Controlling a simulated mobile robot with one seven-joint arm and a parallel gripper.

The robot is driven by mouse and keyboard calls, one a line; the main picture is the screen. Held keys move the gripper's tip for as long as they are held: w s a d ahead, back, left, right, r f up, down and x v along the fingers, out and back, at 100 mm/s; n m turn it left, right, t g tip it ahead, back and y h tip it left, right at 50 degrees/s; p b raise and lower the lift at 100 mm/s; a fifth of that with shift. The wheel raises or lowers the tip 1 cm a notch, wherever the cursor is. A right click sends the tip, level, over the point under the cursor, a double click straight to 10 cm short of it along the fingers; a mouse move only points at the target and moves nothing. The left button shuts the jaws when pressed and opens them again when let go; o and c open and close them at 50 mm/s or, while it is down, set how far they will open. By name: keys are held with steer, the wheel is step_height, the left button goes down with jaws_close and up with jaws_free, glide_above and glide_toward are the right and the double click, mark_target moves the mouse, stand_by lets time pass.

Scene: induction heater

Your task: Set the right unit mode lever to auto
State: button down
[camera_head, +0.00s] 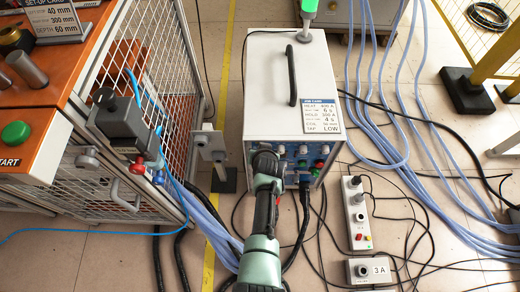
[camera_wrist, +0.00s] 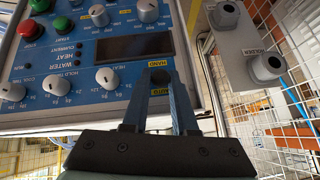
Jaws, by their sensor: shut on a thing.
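The white heater unit (camera_head: 270,90) stands on the floor in the head view, with a black handle on top and a job card. Its blue front panel (camera_wrist: 85,75) fills the left of the wrist view, with knobs, buttons and a dark display. A small dark lever (camera_wrist: 160,78) sits near the panel edge, beside yellow HAND and AUTO labels. My gripper (camera_wrist: 161,84) has its two blue-grey fingers around this lever, shut on it. The fingers partly cover the lever and labels, so its exact position is hard to tell. In the head view my arm hides the lever.
A grey box with two dark knobs (camera_wrist: 252,45) is beside the panel in the wrist view. In the head view, an orange bench with a mesh cage (camera_head: 150,70) stands at left. A control strip (camera_head: 355,212), a 3 A box (camera_head: 370,270) and many cables lie at right.

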steer(key=c, duration=0.7)
jaws_free()
steer(key=shift+r, duration=0.1)
steer(key=shift+s+r+p, duration=0.2)
steer(key=shift+r+p, duration=0.05)
steer(key=shift+p, duration=0.15)
steer(key=p+v, duration=0.6)
steer(key=v, duration=0.6)
steer(key=shift+p, duration=0.4)
